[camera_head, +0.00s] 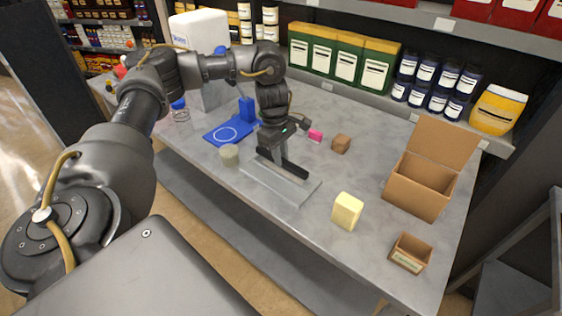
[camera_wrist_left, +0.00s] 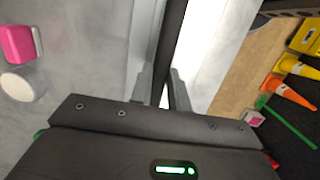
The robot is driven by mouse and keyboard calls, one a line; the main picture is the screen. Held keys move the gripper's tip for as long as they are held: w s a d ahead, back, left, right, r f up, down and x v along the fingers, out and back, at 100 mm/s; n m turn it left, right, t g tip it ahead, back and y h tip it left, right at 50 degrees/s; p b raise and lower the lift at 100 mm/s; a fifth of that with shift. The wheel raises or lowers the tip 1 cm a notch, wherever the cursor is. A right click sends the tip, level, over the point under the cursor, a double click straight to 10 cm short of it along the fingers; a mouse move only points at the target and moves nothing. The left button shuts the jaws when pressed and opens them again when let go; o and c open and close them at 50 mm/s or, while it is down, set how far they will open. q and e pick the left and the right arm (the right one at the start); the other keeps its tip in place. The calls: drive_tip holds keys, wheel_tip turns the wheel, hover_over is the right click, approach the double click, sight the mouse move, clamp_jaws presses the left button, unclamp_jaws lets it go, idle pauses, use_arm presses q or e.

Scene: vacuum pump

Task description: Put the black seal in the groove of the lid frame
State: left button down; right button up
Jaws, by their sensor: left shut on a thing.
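My left gripper (camera_head: 280,156) points down over the pale grey lid frame (camera_head: 298,192) on the table. It is shut on the black seal (camera_head: 292,168), a long straight dark strip. In the left wrist view the seal (camera_wrist_left: 172,45) runs away between the two fingers of the left gripper (camera_wrist_left: 163,88). The seal lies along the lid frame's length in the head view, over or on it. I cannot tell whether it touches the groove, which the gripper and seal partly hide. My right gripper is not in view.
A greenish-grey cylinder (camera_head: 229,155) and blue tray (camera_head: 216,139) are left of the frame. A pink block (camera_head: 315,136) and brown block (camera_head: 341,144) are behind it; a yellow block (camera_head: 346,211), open carton (camera_head: 418,193) and small box (camera_head: 410,253) are right.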

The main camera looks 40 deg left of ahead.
use_arm(q)
drive_tip(key=shift+f, duration=1.35)
drive_tip(key=c, duration=1.3)
unclamp_jaws()
drive_tip(key=shift+f, duration=0.15)
drive_tip(key=shift+c, duration=0.2)
drive_tip(key=shift+r, duration=0.4)
wheel_tip(320, 180, up, 12)
drive_tip(key=a+p, duration=0.1)
drive_tip(key=shift+a+f, duration=0.25)
drive_tip(key=shift+a, duration=0.15)
drive_tip(key=shift+p, duration=0.3)
